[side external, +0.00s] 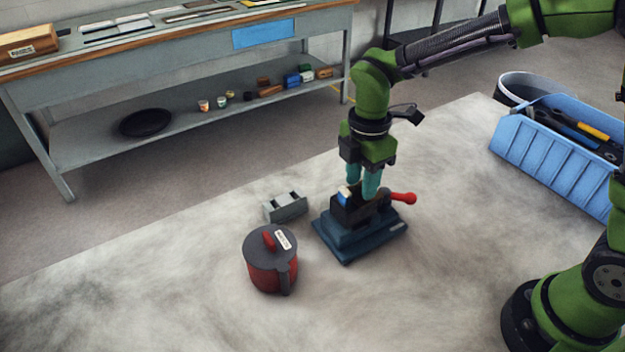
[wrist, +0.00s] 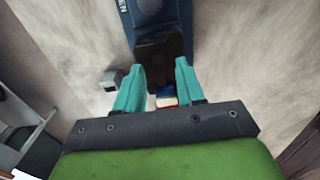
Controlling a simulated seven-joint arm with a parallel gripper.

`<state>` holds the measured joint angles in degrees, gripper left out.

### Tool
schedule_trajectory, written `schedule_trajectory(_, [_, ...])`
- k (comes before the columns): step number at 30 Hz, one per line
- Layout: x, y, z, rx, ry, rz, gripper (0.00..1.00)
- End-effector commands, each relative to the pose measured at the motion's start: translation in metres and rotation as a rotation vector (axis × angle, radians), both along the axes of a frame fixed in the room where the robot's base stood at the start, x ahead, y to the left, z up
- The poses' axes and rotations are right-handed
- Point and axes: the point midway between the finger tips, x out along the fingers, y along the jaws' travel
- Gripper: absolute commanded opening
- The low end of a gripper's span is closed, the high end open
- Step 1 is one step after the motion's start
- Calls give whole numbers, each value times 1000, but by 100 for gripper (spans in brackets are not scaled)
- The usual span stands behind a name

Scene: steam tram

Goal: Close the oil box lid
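A red round can (side external: 272,272) with a dark grey lid (side external: 270,245), a red knob and a white label stands on the pale surface; its lid looks seated on top. No thing is clearly marked as the oil box. A dark blue base (side external: 350,244) carries a dark block (side external: 347,213) and a red-knobbed lever (side external: 403,198); the base also shows in the wrist view (wrist: 153,12). My gripper (side external: 362,193) points down at the dark block. Its teal fingers stand apart around the block (wrist: 160,62) in the wrist view (wrist: 160,66); I cannot tell whether they touch it.
A blue tool crate (side external: 545,150) sits at the right. A grey workbench (side external: 180,50) with shelf stands behind. The front left surface is clear.

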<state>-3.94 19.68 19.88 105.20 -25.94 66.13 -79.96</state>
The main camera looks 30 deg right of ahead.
Motion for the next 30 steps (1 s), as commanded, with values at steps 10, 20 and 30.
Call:
schedule_trajectory(10, [1, 0, 35, 1, -6, -2, 38])
schedule_trajectory(20, [1, 0, 115, 1, -5, -1, 38])
schedule_trajectory(30, [0, 0, 165, 0, -2, 1, 38])
